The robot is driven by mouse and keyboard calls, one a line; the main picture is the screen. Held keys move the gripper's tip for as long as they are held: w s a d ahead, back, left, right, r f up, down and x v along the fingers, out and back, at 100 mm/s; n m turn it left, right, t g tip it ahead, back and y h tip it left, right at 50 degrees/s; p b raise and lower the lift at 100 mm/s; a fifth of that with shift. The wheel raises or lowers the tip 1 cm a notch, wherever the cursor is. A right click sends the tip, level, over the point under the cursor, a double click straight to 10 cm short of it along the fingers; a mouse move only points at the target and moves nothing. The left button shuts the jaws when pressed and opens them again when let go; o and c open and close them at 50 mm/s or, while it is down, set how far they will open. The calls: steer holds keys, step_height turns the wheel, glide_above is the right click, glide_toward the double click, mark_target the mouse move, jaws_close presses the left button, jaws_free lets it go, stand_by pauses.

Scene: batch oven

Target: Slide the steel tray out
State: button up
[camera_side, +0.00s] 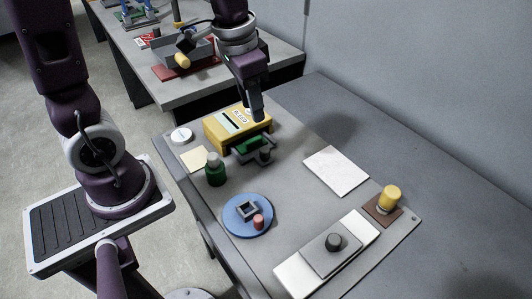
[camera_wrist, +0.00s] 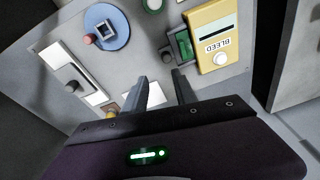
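A yellow box (camera_side: 225,130) stands at the back left of the grey table. In the wrist view the yellow box (camera_wrist: 212,38) bears the word BLEED, a dark slot and a white knob. A green part (camera_side: 246,150) sits against its near side, with a small dark grey piece (camera_side: 265,155) beside it. The green part also shows in the wrist view (camera_wrist: 184,44). No steel tray can be told apart for sure. My gripper (camera_side: 257,113) is above the box's right end in the side view. In the wrist view my gripper (camera_wrist: 160,77) has its fingers apart, with nothing visible between them.
A green bottle (camera_side: 215,170) and a blue disc (camera_side: 236,228) with a small frame and red peg stand nearer. A white plate (camera_side: 335,170), a yellow-topped knob (camera_side: 390,196) and a white panel (camera_side: 295,277) with a grey slider lie right. A wall runs behind.

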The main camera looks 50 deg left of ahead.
steer(key=m+g, duration=0.1)
steer(key=g, duration=0.1)
glide_above(264, 149)
step_height(264, 149, down, 9)
steer(key=shift+s+d+f, duration=0.1)
steer(key=shift+s+f, duration=0.05)
steer(key=shift+f, duration=0.05)
step_height(264, 149, down, 8)
steer(key=shift+r, duration=0.15)
jaws_close()
steer(key=shift+r, duration=0.1)
stand_by(0.6)
